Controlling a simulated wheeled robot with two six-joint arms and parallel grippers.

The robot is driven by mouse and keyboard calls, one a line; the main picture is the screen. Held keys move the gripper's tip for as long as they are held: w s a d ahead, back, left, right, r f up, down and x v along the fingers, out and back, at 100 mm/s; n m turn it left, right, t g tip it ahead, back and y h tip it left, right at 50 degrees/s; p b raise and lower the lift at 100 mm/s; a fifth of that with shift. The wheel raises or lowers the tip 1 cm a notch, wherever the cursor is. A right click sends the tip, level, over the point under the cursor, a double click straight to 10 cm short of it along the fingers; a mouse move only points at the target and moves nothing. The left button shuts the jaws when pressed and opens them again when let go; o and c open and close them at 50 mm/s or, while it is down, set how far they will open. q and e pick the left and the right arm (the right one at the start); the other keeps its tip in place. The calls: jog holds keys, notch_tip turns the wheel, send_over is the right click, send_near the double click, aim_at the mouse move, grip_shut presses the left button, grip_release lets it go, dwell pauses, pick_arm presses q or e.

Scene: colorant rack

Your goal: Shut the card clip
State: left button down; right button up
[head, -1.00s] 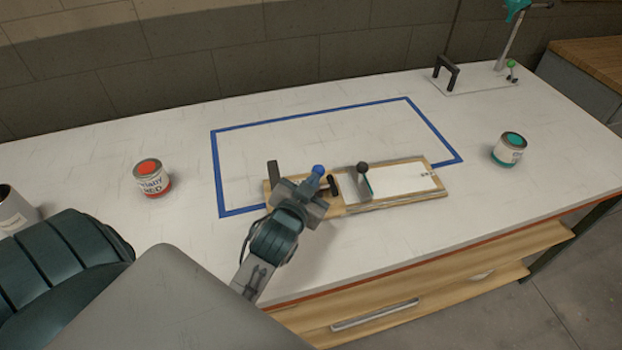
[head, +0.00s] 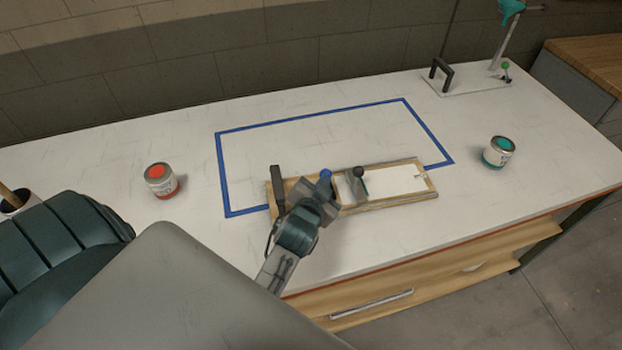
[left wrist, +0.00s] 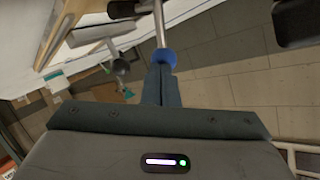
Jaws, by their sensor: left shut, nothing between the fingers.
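The wooden clip board (head: 385,203) lies on the white bench, over the near edge of the blue outline. A white card (head: 398,180) lies in its right half. A metal crossbar with a black knob (head: 358,172) stands at the card's left end. A blue knob (head: 325,174) stands left of it; in the left wrist view the blue knob (left wrist: 164,59) sits on a metal rod. My left gripper (head: 322,188) is shut and empty, its tips right at the blue knob; I cannot tell if they touch. It hides part of the board. My right gripper is out of view.
A black handle (head: 278,188) rises at the board's left end. A red paint can (head: 161,181) stands left and a teal can (head: 497,153) right. A plate with a black handle (head: 441,74) and a stand are at the back right. The blue outline's inside is mostly clear.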

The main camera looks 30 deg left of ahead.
pick_arm(q)
jog(key=shift+w+d+f+p, duration=0.15)
jog(key=shift+w+d+p, duration=0.25)
jog(key=shift+w+d, duration=0.2)
jog(key=shift+a, duration=0.1)
dwell(0.4)
